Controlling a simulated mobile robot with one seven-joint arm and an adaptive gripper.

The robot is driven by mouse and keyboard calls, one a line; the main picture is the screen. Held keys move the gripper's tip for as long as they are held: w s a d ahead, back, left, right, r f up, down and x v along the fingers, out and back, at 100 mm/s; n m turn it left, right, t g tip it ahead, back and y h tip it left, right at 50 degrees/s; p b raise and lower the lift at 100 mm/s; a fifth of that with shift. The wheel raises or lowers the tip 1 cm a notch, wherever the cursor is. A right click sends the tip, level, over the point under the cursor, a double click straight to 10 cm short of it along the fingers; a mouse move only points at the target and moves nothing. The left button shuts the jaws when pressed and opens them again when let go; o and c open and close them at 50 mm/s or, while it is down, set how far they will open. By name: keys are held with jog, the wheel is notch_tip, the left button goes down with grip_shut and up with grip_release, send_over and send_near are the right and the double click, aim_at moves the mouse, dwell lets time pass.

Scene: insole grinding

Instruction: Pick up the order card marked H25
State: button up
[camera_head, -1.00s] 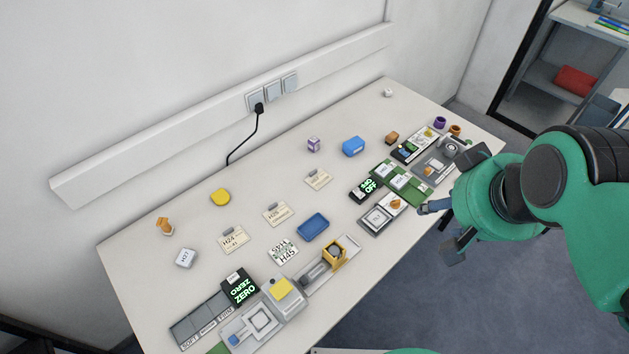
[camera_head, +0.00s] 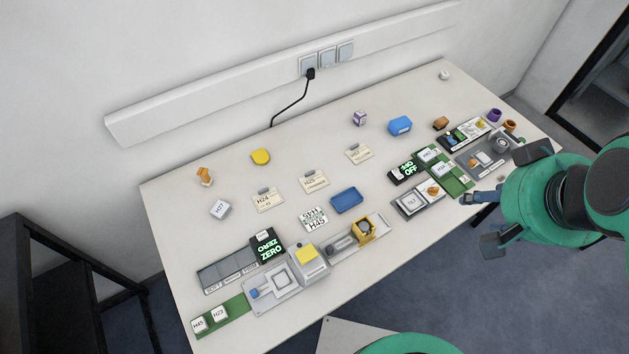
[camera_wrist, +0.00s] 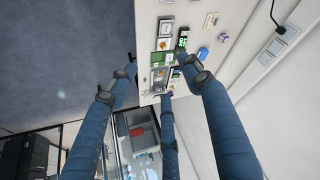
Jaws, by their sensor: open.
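The order card that reads as H25 (camera_head: 314,181) is a small cream card with a grey clip, on the white table (camera_head: 225,165). It stands between the H24 card (camera_head: 267,200) on its left and another cream card (camera_head: 359,153) on its right, whose print is too small to read. My gripper (camera_head: 486,221) is open and empty off the table's front right edge, far from the H25 card. In the wrist view my open gripper (camera_wrist: 155,78) has its blue fingers spread. I cannot make out the H25 card there.
A blue tray (camera_head: 347,200) and an H45 label card (camera_head: 314,219) lie in front of the cards. Devices line the front edge, including a black ZERO display (camera_head: 267,246). A yellow piece (camera_head: 260,157) and a blue box (camera_head: 400,125) stand behind.

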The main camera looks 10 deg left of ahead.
jog(key=c, duration=0.6)
jog(key=shift+w, duration=0.1)
jog(key=shift+c, duration=0.2)
jog(key=w+a+f+m+g, duration=0.25)
jog(key=w+a, duration=0.55)
jog(key=w, duration=0.4)
jog(key=w+a+f+m+g, duration=0.15)
jog(key=w+a+f, duration=0.25)
jog(key=w+a, duration=0.55)
jog(key=w+a+f+m, duration=0.2)
jog(key=w+a+f, duration=0.3)
jog(key=a+f, duration=0.6)
jog(key=w+a+f+m+g, duration=0.1)
jog(key=w+a+f+m, duration=0.2)
jog(key=a+f, duration=0.7)
notch_tip(320, 180, down, 6)
jog(key=w, duration=0.2)
jog(key=shift+w+a+m+g, duration=0.3)
jog(key=shift+a, duration=0.05)
